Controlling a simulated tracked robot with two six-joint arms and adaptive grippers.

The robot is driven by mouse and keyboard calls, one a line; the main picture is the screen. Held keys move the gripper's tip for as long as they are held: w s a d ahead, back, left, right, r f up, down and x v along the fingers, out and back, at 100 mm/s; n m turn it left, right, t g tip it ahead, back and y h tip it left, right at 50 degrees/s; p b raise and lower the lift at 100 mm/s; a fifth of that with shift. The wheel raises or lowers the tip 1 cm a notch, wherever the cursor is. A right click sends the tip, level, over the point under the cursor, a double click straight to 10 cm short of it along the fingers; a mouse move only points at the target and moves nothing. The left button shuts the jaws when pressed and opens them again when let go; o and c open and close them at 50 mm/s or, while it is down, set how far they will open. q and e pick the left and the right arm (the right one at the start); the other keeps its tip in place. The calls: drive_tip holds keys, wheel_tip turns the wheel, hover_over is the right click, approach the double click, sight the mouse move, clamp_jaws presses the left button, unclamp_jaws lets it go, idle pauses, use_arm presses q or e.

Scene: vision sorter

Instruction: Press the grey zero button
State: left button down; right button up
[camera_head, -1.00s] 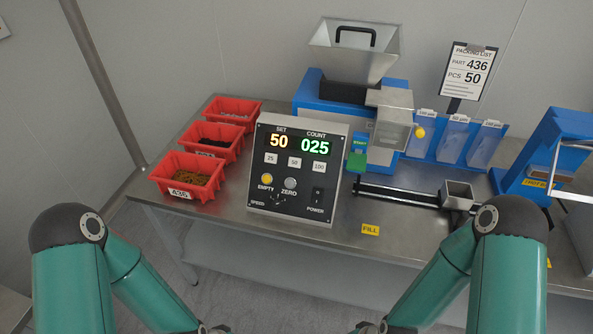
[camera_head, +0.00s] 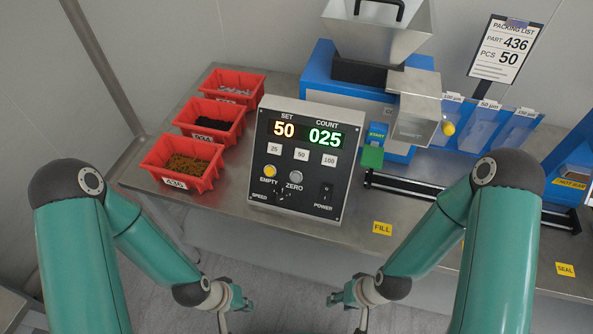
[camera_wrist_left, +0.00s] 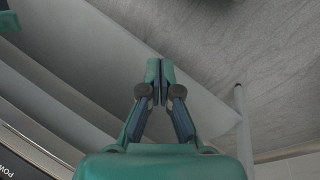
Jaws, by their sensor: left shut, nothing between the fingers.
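The grey ZERO button (camera_head: 295,176) is a round button on the black front of the control box (camera_head: 257,192). It sits right of the yellow EMPTY button (camera_head: 270,171). The display shows SET 50 and COUNT 025. My left gripper (camera_head: 240,300) is low in front of the table, below the box and apart from it. In the left wrist view my left gripper (camera_wrist_left: 160,68) has its fingertips together with nothing between them. My right gripper (camera_head: 343,298) is also low in front of the table, away from the box; its fingers are too small to read.
Red bins (camera_head: 182,163) of parts stand left of the box. A blue feeder with a metal hopper (camera_head: 380,35) stands behind it. A green pad (camera_head: 372,157) and a dark rail are to its right. The table's front edge lies between my grippers and the box.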

use_arm(q)
drive_tip(key=shift+a, duration=0.1)
drive_tip(key=w+a+r+m+t+y+b, duration=0.15)
drive_tip(key=w+a+t+y, duration=0.35)
drive_tip(key=w, duration=0.8)
drive_tip(key=w+r+t+y+b, duration=0.1)
drive_tip(key=w+r+t, duration=0.1)
drive_tip(key=r, duration=0.1)
drive_tip(key=w+r+t+b, duration=0.2)
drive_tip(key=r, duration=0.1)
drive_tip(key=w+a+r+t+y+b, duration=0.1)
drive_tip(key=w+r+t+b, duration=0.1)
drive_tip(key=w+r, duration=0.1)
drive_tip(key=shift+m+y, duration=0.25)
drive_tip(key=shift+y, duration=0.05)
drive_tip(key=s+d+r+m+t+b, duration=0.1)
drive_tip(key=s+d+r+t+b, duration=0.1)
drive_tip(key=d+r, duration=0.5)
drive_tip(key=s+d+r+t+h+b, duration=0.1)
drive_tip(key=s+d+r+t+b, duration=0.1)
drive_tip(key=d+r+t+b, duration=0.3)
drive_tip(key=d+r+b, duration=0.1)
drive_tip(key=d+r, duration=0.2)
drive_tip(key=d, duration=0.2)
drive_tip(key=shift+m+b, duration=0.4)
